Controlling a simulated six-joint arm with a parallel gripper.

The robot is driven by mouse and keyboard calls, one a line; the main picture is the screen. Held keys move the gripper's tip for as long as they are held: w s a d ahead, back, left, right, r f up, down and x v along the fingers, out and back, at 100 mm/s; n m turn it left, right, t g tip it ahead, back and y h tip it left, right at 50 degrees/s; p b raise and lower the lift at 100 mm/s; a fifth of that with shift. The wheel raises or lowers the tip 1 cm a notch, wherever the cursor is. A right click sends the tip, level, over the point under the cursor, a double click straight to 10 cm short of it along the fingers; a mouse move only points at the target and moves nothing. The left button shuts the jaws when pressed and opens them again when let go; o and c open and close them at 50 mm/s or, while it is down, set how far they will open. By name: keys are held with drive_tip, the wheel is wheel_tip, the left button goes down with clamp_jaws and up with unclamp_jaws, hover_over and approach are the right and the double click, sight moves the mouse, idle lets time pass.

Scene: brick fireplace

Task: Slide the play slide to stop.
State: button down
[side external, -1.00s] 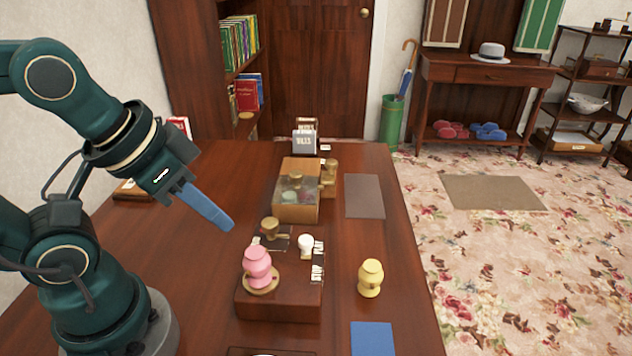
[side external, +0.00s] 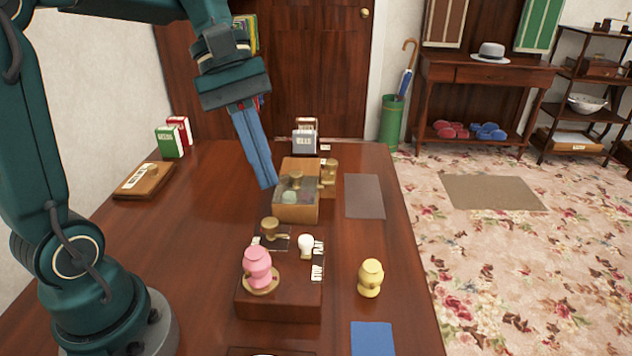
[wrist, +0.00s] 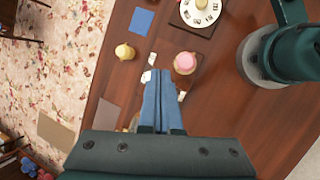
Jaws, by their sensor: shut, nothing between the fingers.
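A dark wooden block (side external: 278,307) on the table carries a pink knob (side external: 257,268) on a brass disc, a small white knob (side external: 306,244) and a brass knob (side external: 270,229). The white knob sits beside pale lettered labels; one, nearer the front, appears to read STOP (side external: 318,270). I cannot tell for certain which knob is the play slide. My gripper (side external: 268,184) is shut and empty, its blue fingers pointing down, above the table behind the block. In the wrist view the closed fingertips (wrist: 160,84) partly cover the block, beside the pink knob (wrist: 185,62).
A wooden box with a clear top (side external: 296,212) and brass fittings stands behind the block, near my fingers. A yellow knob-shaped piece (side external: 370,278) stands to its right. A blue mat (side external: 372,339) and a brown mat (side external: 364,196) lie flat. The table's left middle is clear.

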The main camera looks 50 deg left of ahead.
sight(306, 246)
drive_tip(key=w+a+f+n+h, duration=0.4)
drive_tip(key=w+a+f+n, duration=0.1)
drive_tip(key=a, duration=0.4)
drive_tip(key=shift+f+n, duration=0.5)
drive_tip(key=shift+f, duration=0.1)
drive_tip(key=x, duration=1)
drive_tip(key=shift+s+a, duration=0.1)
drive_tip(key=shift+s, duration=0.05)
drive_tip(key=shift+s, duration=0.1)
drive_tip(key=shift+s+d, duration=0.95)
drive_tip(key=shift+d, duration=0.1)
drive_tip(key=shift+r, duration=0.1)
